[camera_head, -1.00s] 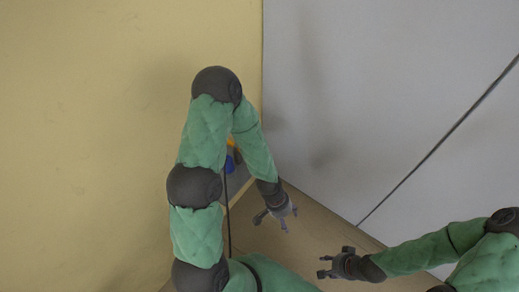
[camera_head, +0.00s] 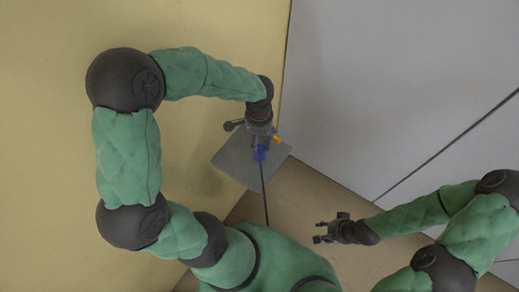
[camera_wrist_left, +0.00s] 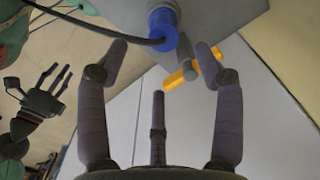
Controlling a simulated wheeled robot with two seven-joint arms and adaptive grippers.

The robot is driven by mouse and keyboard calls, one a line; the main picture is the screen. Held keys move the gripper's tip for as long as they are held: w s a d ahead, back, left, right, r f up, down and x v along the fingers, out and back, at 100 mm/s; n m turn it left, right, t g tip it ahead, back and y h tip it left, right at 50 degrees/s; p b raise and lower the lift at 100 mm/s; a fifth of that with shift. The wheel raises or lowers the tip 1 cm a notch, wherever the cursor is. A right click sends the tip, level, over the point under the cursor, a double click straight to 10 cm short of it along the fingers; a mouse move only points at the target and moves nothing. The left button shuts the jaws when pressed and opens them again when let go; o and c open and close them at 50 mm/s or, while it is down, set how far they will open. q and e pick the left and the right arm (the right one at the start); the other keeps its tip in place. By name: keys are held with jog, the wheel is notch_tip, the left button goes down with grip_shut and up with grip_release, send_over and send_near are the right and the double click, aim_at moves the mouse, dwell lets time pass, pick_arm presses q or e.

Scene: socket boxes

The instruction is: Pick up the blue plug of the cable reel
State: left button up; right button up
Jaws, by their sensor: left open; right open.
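The blue plug (camera_head: 260,153) is on the grey panel (camera_head: 232,163), with a black cable (camera_head: 265,195) running from it. It shows larger at the top of the left wrist view (camera_wrist_left: 163,27). My left gripper (camera_head: 261,146) is at the panel, close to the plug and partly covering it. In the left wrist view its spread fingers (camera_wrist_left: 160,60) are open and empty, with the plug just beyond the fingertips; contact cannot be told. My right gripper (camera_head: 324,231) is open and empty, lower right of the panel. The cable reel itself cannot be made out.
A yellow wall (camera_head: 50,150) stands at left and light grey panels (camera_head: 400,80) at right. The brown surface (camera_head: 300,195) below is mostly clear.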

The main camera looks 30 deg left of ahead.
aim_at(260, 148)
pick_arm(q)
notch_tip(260, 148, down, 5)
jog(key=shift+r+b, duration=0.1)
jog(key=shift+b, duration=0.5)
jog(key=shift+w+f+b, duration=0.2)
jog(key=shift+f+b, duration=0.2)
jog(key=shift+f, duration=1.05)
jog(key=shift+w+f+b, duration=0.15)
jog(key=shift+f+b, duration=0.25)
jog(key=shift+f, duration=1)
jog(key=c, duration=1.3)
